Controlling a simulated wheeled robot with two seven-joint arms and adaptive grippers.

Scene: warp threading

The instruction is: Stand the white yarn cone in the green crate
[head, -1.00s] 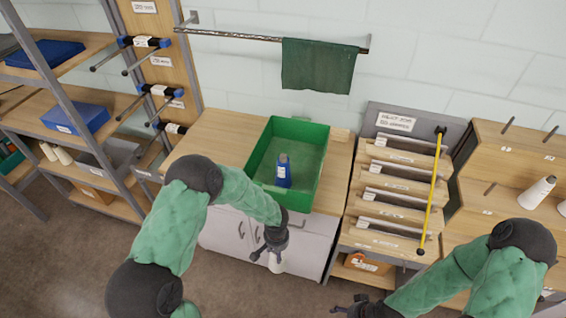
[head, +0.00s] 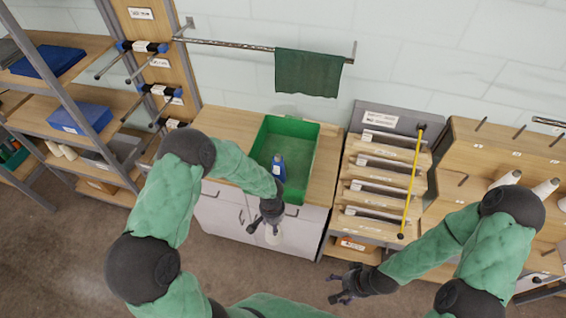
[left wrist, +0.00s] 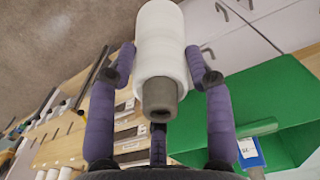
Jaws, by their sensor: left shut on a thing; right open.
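My left gripper (left wrist: 162,75) is shut on the white yarn cone (left wrist: 162,35), which fills the upper middle of the left wrist view with its grey tip toward the palm. In the head view the left gripper (head: 266,218) holds the white cone (head: 273,235) in front of the cabinet, outside the green crate. The green crate (head: 304,160) stands open on the wooden cabinet top; it also shows in the left wrist view (left wrist: 285,90). A blue cone (head: 278,168) stands inside it. My right gripper (head: 342,288) is open and empty at the lower right, away from the crate.
A rack of wooden slats with a yellow rod (head: 413,185) stands right of the cabinet. Wooden shelves with white cones (head: 543,188) are at far right. A green cloth (head: 308,73) hangs above the crate. Shelves with blue boxes (head: 80,118) are at left.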

